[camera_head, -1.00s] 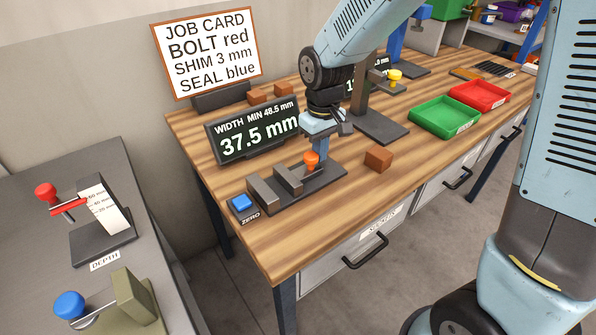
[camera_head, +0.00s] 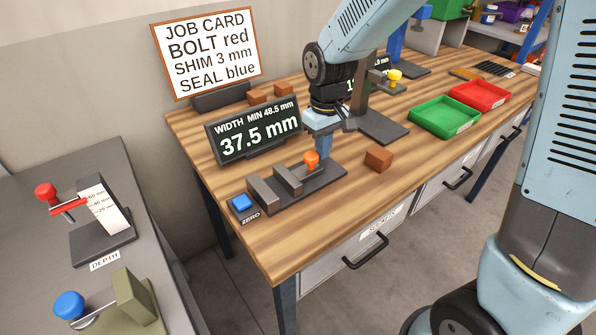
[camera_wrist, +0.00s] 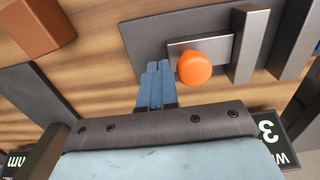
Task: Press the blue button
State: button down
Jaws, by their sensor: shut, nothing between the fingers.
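The blue button (camera_head: 242,204) sits at the left front of the workbench, beside the "ZERO" label and the left end of the width gauge's dark base (camera_head: 310,190). My gripper (camera_head: 325,152) is shut and empty, pointing down behind and to the right of the gauge's orange knob (camera_head: 311,160). It is well to the right of the blue button and apart from it. In the wrist view the closed blue fingers (camera_wrist: 155,72) show beside the orange knob (camera_wrist: 194,67).
The width display (camera_head: 258,132) reads 37.5 mm behind the gauge. A brown block (camera_head: 378,159) lies right of my gripper, with a green tray (camera_head: 444,117) and red tray (camera_head: 480,95) beyond. Another blue knob (camera_head: 69,305) is on the grey side table. The bench's front edge is clear.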

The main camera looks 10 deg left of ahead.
jog(key=shift+w+d+r, duration=0.25)
jog(key=shift+w+d, duration=0.05)
jog(key=shift+d, duration=0.05)
notch_tip(320, 180, up, 7)
dwell(0.7)
dwell(0.4)
jog(key=s+d+r+m+t, duration=0.1)
jog(key=s+d+r+m, duration=0.1)
jog(key=d+r, duration=0.45)
jog(key=s+d+r+m+t, duration=0.2)
jog(key=s+d+r+m, duration=0.1)
jog(key=d, duration=0.6)
jog(key=s+d+r+m+t, duration=0.2)
jog(key=s+d+r+m, duration=0.1)
jog(key=s+d, duration=0.7)
jog(key=shift+d+m+t, duration=0.3)
jog(key=shift+d+m, duration=0.05)
jog(key=shift+m, duration=0.15)
